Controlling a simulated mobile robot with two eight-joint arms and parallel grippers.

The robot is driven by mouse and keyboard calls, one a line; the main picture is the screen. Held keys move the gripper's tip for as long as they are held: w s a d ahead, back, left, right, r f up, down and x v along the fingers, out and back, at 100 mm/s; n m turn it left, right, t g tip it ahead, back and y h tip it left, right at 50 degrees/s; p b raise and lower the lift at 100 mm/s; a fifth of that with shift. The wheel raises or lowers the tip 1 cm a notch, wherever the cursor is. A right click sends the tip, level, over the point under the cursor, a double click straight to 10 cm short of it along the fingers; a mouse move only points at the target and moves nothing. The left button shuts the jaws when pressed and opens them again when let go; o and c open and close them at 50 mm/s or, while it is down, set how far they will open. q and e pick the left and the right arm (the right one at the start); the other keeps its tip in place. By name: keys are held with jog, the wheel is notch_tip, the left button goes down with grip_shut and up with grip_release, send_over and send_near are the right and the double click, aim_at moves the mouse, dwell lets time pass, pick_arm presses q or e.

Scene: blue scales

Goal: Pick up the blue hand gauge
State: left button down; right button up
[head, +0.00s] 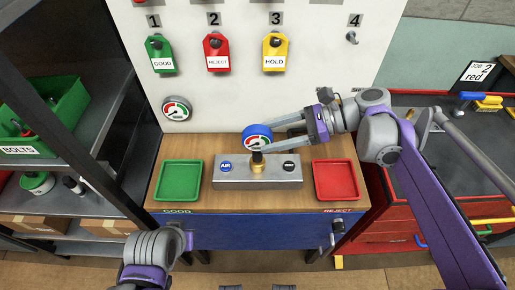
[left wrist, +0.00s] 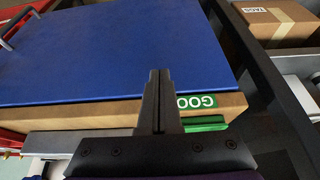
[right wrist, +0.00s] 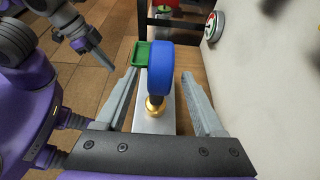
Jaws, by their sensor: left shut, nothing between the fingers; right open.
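The blue hand gauge (head: 257,136) stands upright on a brass fitting (head: 257,163) on the grey metal block (head: 230,178) in the middle of the bench. In the right wrist view the blue gauge (right wrist: 161,70) is seen edge-on, between the two fingers. My right gripper (head: 275,135) comes in from the right and is open around the gauge, with a gap on each side (right wrist: 165,85). My left gripper (left wrist: 160,75) is shut and empty, low in front of the bench near its GOOD side.
A green tray (head: 179,181) sits left of the block and a red tray (head: 336,180) right of it. A wall gauge (head: 177,108) hangs on the white board behind, below green, red and yellow tags (head: 217,54). A shelf (head: 110,130) stands left, a red tool cabinet (head: 400,215) right.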

aim_at(245, 142)
jog(key=x, duration=0.7)
grip_shut()
dwell(0.3)
dwell(1.1)
